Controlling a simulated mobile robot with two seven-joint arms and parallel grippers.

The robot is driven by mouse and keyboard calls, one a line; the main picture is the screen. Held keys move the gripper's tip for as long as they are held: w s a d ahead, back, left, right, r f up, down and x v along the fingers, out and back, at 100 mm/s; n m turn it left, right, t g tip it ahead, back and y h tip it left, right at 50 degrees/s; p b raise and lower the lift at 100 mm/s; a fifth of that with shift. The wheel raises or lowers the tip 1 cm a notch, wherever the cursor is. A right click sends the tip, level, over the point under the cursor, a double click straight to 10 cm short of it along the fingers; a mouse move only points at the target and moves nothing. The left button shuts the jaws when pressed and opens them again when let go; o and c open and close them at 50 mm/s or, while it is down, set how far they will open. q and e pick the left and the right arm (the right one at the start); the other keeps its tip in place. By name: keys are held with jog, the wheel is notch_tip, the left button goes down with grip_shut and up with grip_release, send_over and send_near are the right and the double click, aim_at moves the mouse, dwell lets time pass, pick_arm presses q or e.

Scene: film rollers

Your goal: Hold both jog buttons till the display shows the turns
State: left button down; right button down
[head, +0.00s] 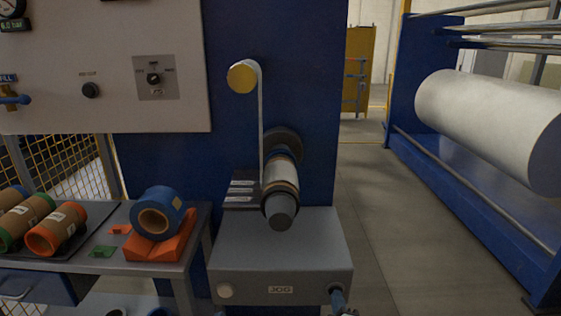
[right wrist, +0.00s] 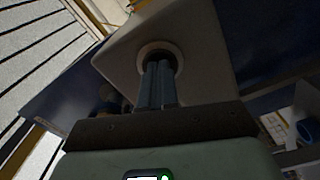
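The grey jog box (head: 282,255) carries a JOG label (head: 281,290) on its front. A pale round left jog button (head: 225,291) shows uncovered at the left end. The right jog button (head: 336,288) is mostly covered by my right gripper (head: 337,295). In the right wrist view, the fingers of my right gripper (right wrist: 158,68) are together, with nothing between them. Their tips are at the dark middle of a pale ring around the right button (right wrist: 145,50); how far it is pressed cannot be told. My left gripper is not in view. I can make out no turns display.
Above the box, a pale web runs from a yellow-ended roller (head: 242,77) to a spindle (head: 281,178). On the left, a bench (head: 180,262) holds a blue roll (head: 158,212) on an orange cradle (head: 160,247) and several cores. The aisle floor (head: 375,210) on the right is clear.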

jog(key=s+p, duration=0.3)
jog(key=s, duration=0.4)
dwell(0.6)
